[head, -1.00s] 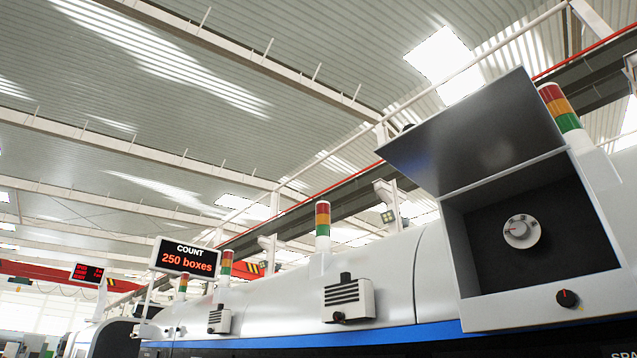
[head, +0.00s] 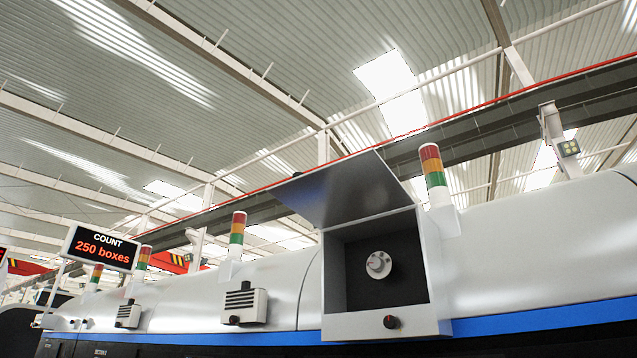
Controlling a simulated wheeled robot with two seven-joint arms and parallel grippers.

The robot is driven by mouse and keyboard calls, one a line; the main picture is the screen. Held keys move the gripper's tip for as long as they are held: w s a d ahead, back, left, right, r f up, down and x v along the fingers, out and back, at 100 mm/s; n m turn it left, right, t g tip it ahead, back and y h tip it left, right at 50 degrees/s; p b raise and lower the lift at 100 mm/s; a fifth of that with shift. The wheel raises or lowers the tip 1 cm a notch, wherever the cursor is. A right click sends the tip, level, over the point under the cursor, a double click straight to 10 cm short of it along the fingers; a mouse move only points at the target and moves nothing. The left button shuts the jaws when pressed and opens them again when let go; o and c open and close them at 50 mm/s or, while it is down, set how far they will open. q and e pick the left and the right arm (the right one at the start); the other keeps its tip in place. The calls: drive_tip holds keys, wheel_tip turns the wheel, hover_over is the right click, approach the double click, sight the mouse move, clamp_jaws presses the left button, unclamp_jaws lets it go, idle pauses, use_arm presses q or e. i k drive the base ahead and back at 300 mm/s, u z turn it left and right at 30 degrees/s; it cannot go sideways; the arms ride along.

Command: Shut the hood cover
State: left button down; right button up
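The hood cover (head: 345,190) is a dark grey flat panel, raised and tilted up above a box-shaped housing on the machine. It is hinged along the top edge of the housing. The housing (head: 428,275) is open at the front, with a dark inside and a round light-grey dial (head: 379,264) on its back wall. A small black and red knob (head: 391,321) sits on the lip below the opening. Neither of my grippers shows in the head view.
The long white machine body (head: 530,245) with a blue stripe runs across the lower view. A signal tower light (head: 433,168) stands just right of the cover. A vented box (head: 244,304) sits to the left. A count sign (head: 102,249) reads 250 boxes.

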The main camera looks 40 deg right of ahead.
sight(361, 185)
drive_tip(key=k, duration=0.4)
drive_tip(key=z, duration=0.85)
